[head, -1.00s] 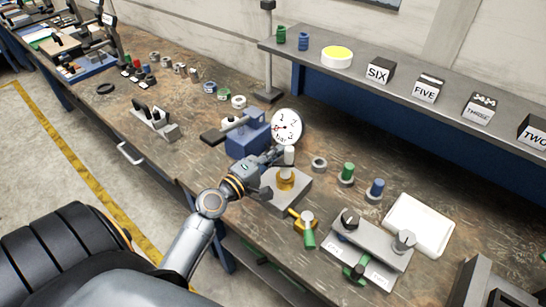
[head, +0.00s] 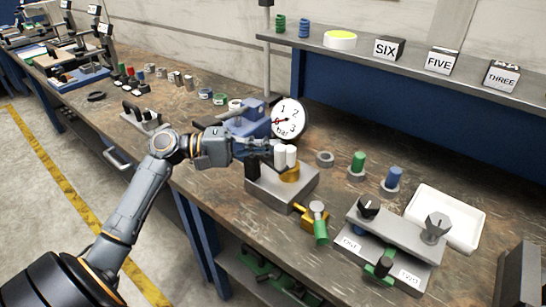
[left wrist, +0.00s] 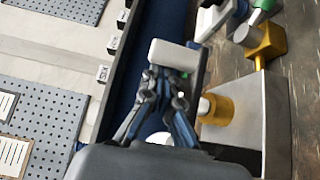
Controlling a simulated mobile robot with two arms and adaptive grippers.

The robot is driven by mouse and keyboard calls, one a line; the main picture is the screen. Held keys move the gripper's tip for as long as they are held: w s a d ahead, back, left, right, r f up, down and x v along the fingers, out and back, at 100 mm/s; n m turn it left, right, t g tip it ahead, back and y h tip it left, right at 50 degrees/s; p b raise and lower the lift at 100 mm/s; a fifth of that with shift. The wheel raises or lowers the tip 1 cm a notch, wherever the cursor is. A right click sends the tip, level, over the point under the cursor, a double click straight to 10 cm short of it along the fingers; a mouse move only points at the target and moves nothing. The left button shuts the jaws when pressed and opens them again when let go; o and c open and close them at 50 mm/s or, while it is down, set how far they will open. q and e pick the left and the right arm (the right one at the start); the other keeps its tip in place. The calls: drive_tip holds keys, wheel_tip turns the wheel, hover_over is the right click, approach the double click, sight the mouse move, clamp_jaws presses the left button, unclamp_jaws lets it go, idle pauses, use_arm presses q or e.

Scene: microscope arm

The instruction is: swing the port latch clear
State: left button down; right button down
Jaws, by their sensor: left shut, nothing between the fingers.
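A grey metal block (head: 270,194) carries a brass port (head: 290,175). Two white pieces (head: 285,156) stand by the port's top. In the left wrist view the block (left wrist: 262,130) lies right, with the brass port (left wrist: 217,112) on it. A white piece (left wrist: 174,53) sits at a dark grey bar (left wrist: 196,75), which may be the latch; I cannot tell for sure. My left gripper (head: 268,149) is at the block's upper left, fingers shut and empty. In the wrist view its fingertips (left wrist: 165,82) are close to the white piece; contact is unclear. My right gripper is out of view.
A pressure gauge (head: 288,119) on a blue body stands just behind my left gripper. A brass valve with a green handle (head: 320,232) is in front of the block. A grey clamp fixture (head: 400,238) and a white tray (head: 462,215) stand right.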

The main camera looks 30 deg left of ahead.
use_arm(q)
drive_tip(key=shift+s+a+g, duration=0.1)
drive_tip(key=shift+s+g, duration=0.2)
drive_tip(key=shift+s, duration=0.25)
drive_tip(key=shift+s+a, duration=0.15)
drive_tip(key=shift+s, duration=0.15)
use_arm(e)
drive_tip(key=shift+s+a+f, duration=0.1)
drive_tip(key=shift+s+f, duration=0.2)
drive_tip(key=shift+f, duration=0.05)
use_arm(q)
drive_tip(key=shift+a, duration=0.1)
